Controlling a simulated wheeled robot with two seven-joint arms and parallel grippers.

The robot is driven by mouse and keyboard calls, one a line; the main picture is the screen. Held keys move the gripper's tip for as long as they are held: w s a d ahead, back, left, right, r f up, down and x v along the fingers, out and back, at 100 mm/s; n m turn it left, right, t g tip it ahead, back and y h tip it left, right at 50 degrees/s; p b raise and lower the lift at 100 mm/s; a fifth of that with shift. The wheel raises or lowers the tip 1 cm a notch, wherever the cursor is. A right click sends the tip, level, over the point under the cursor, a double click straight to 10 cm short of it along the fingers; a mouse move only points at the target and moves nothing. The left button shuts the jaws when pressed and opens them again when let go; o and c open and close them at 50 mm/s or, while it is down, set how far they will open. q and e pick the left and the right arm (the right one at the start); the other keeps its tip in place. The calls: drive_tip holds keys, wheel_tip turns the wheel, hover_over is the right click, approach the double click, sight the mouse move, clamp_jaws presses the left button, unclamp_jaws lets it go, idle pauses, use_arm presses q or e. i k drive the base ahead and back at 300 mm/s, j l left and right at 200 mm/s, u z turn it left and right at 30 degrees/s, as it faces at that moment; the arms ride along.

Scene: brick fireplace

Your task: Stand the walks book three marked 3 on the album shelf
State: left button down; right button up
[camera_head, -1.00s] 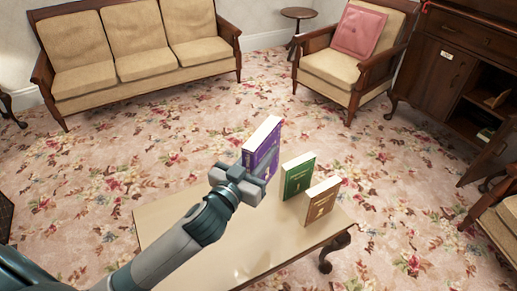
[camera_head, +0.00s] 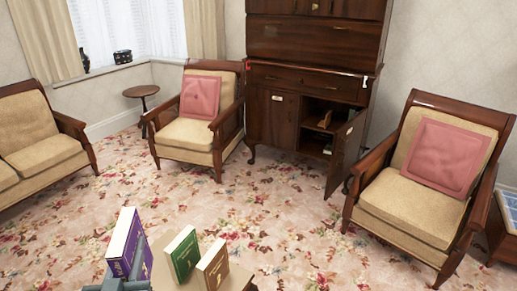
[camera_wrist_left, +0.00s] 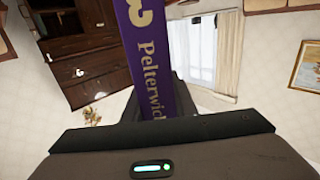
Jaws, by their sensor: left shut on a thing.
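A purple book (camera_head: 122,243) with cream pages stands upright in my left gripper (camera_head: 122,283), which is shut on its lower part above the coffee table (camera_head: 240,281). In the left wrist view the purple book (camera_wrist_left: 155,60) shows gold lettering beginning "Pelterwid" and part of a gold mark at the frame's top edge, cut off. A green book (camera_head: 182,254) and a brown book (camera_head: 213,265) stand upright on the table to its right. The dark wooden cabinet (camera_head: 272,122) has an open lower right compartment with a shelf (camera_head: 318,129) and some items inside. My right gripper is not in view.
The cabinet's lower door (camera_head: 345,155) hangs open to the right. Armchairs with pink cushions stand left (camera_head: 185,137) and right (camera_head: 415,205) of the cabinet. A small round table (camera_head: 141,92) stands by the window. Flowered carpet (camera_head: 270,205) lies clear between table and cabinet.

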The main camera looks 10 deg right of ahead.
sight(338, 128)
drive_tip(key=z, duration=2.35)
drive_tip(key=i+l+u, duration=0.1)
drive_tip(key=i+u, duration=0.35)
drive_tip(key=i, duration=0.4)
drive_tip(key=i+j+u, duration=0.1)
drive_tip(key=i+u, duration=0.6)
drive_tip(key=i+l+u, duration=0.3)
drive_tip(key=i, duration=0.15)
drive_tip(key=i+j+u, duration=0.2)
drive_tip(key=i+u, duration=1.05)
drive_tip(key=i+j+u, duration=0.15)
drive_tip(key=i+u, duration=0.5)
drive_tip(key=u, duration=0.15)
drive_tip(key=i+u, duration=0.7)
drive_tip(key=k+l, duration=0.05)
